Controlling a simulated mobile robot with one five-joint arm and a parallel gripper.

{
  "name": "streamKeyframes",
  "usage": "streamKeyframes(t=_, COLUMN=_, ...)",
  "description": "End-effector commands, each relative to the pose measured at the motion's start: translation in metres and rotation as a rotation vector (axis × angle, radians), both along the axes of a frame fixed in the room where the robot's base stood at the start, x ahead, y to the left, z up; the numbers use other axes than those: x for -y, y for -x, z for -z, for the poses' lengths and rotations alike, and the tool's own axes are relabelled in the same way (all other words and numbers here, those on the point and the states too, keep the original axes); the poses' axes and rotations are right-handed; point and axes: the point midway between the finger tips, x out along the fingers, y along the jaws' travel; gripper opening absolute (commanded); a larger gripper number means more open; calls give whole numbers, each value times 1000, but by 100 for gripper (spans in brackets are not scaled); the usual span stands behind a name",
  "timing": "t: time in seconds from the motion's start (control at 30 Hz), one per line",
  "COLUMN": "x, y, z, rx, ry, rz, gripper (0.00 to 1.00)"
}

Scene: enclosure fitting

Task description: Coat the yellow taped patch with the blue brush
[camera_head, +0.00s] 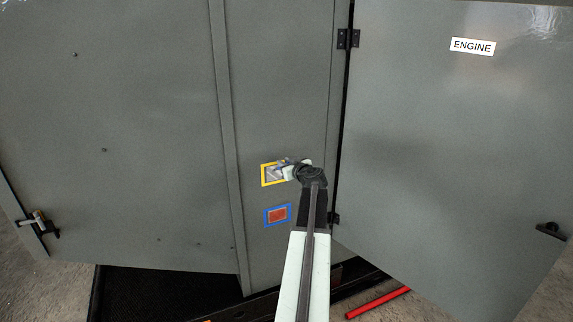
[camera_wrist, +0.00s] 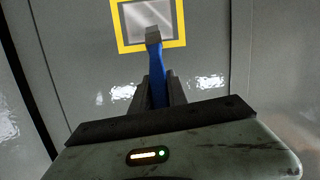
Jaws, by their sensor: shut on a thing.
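The yellow taped patch (camera_head: 264,181) is a yellow square frame around a light grey area on the grey enclosure panel. It also shows at the top of the wrist view (camera_wrist: 180,43). My gripper (camera_wrist: 160,92) is shut on the blue brush (camera_wrist: 155,67), gripping its blue handle. The brush's grey head overlaps the lower middle of the patch in the wrist view. I cannot tell whether its tip touches the surface. In the head view my gripper (camera_head: 290,170) is at the right side of the patch and hides part of it.
A blue taped patch with a red middle (camera_head: 277,216) is on the panel below the yellow one. A door labelled ENGINE (camera_head: 472,46) hangs at the right, with hinges and a latch. A red bar (camera_head: 377,303) lies low at the right. Another latched panel (camera_head: 110,130) is at the left.

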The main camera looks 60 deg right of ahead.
Motion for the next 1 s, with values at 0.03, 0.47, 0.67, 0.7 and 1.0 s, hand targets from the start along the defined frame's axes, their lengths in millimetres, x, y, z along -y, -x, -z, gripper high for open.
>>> streamKeyframes(t=0.03, x=-1, y=-2, z=0, rx=1, ry=-1, rz=-2, gripper=0)
streamKeyframes(t=0.47, x=-16, y=-11, z=0, rx=1, ry=-1, rz=-2, gripper=0)
streamKeyframes(t=0.67, x=-20, y=-15, z=0, rx=1, ry=-2, rz=-3, gripper=0)
streamKeyframes(t=0.7, x=-21, y=-16, z=0, rx=1, ry=-2, rz=-3, gripper=0)
streamKeyframes(t=1.0, x=-30, y=-21, z=0, rx=1, ry=-1, rz=-1, gripper=0)
